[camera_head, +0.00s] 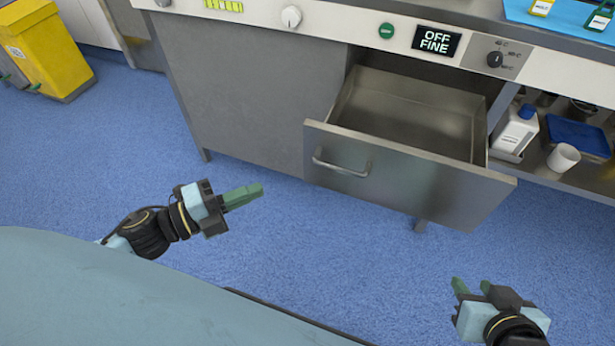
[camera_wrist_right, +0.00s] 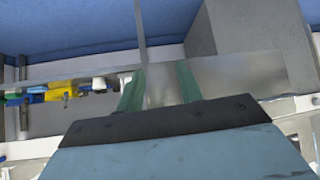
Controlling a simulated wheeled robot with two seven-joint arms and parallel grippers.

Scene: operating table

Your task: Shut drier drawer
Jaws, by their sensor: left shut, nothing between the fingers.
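The drier drawer (camera_head: 400,178) stands pulled out from the steel cabinet in the head view, and its tray looks empty. Its front has a bar handle (camera_head: 341,166) towards the left side. My left gripper (camera_head: 245,196) is shut and empty, to the left of the drawer front and apart from it. My right gripper (camera_head: 472,288) is open, in front of the drawer's right part and apart from it. In the right wrist view the two green fingers of my right gripper (camera_wrist_right: 160,88) stand apart with nothing held between them.
A control panel with an "OFF FINE" display (camera_head: 436,41) runs above the drawer. To the right, an open shelf holds a white bottle (camera_head: 516,131), a white cup (camera_head: 563,158) and a blue tray (camera_head: 578,136). A yellow bin (camera_head: 45,48) stands far left. The blue floor before the drawer is clear.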

